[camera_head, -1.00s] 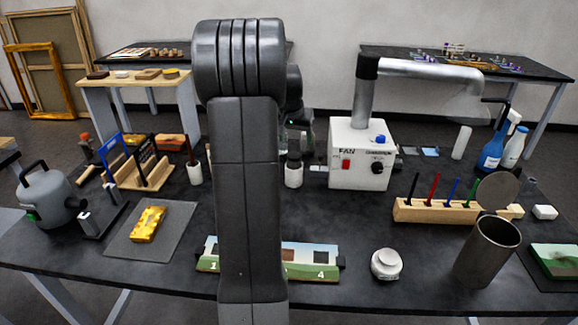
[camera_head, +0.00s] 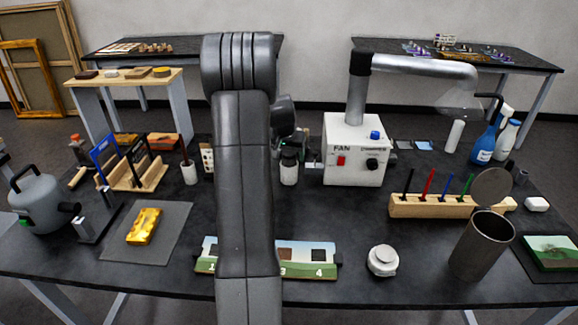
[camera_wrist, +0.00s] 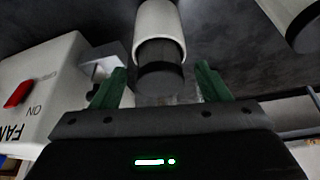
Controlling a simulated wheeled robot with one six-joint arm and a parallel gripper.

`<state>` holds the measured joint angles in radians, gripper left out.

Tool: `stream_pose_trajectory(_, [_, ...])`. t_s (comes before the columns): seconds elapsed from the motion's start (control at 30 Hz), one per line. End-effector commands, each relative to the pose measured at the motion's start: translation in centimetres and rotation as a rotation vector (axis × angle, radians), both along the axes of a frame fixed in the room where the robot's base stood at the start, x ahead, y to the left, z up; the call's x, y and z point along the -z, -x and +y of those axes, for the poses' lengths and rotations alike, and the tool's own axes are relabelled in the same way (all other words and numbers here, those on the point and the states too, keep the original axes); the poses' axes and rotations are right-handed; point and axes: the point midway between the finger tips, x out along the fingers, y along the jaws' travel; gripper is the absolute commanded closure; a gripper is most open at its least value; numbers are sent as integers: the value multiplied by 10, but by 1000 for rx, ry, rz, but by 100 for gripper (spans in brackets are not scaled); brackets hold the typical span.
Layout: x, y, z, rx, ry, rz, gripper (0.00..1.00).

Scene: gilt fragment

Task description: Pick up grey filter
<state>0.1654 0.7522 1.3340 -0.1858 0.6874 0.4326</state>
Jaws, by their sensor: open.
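A dark grey cylinder (camera_wrist: 160,78), which may be the grey filter, sticks out of a white cylindrical holder (camera_wrist: 160,28) in the wrist view. In the head view the white holder (camera_head: 289,174) stands on the black table just left of the fan box. My gripper (camera_wrist: 162,70) is open, with its green fingers on either side of the grey cylinder. I see dark gaps between the fingers and the cylinder. In the head view my gripper (camera_head: 290,145) is at the holder's top, partly hidden by my arm.
The white fan box (camera_head: 355,150) with its metal duct stands close to the right of the gripper. Another white cylinder (camera_wrist: 290,15) shows at the wrist view's upper right. A pen rack (camera_head: 440,207), metal can (camera_head: 480,247) and painted strip (camera_head: 305,258) are nearer the front.

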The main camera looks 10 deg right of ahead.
Motion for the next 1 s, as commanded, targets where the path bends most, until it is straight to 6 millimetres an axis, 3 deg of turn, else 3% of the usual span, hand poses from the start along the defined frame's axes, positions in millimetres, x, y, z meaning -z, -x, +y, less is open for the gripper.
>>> stream_pose_trajectory(0.07, [0,0,0,0,0,0,31])
stream_pose_trajectory(0.4, [-1,0,0,0,0,0,91])
stream_pose_trajectory(0.67, [-5,0,0,1,1,-2,91])
stream_pose_trajectory(1.0, [-67,-1,0,0,1,-5,91])
